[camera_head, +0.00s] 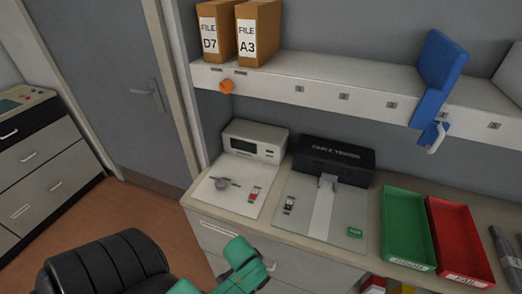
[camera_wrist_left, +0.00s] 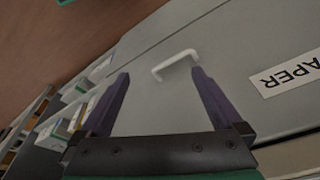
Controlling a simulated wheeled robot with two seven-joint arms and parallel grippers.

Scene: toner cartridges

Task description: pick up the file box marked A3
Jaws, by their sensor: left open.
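The file box marked A3 (camera_head: 257,36) is a brown box with a white label. It stands upright on the wall shelf at the upper left of the head view, right beside a similar file box marked D7 (camera_head: 214,36). My left arm shows as teal parts at the bottom of the head view, below and away from the boxes. In the left wrist view my left gripper (camera_wrist_left: 160,76) is open and empty. Its two purple fingers face a grey drawer front with a white handle (camera_wrist_left: 175,64). The A3 box is out of that view. My right gripper is in neither view.
The shelf (camera_head: 318,92) is clear right of A3 up to a blue bracket (camera_head: 437,75). An orange disc (camera_head: 227,86) is on its front edge. Below, the counter holds a white device (camera_head: 254,141), a black cable tester (camera_head: 333,157), a green tray (camera_head: 387,208) and a red tray (camera_head: 437,209).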

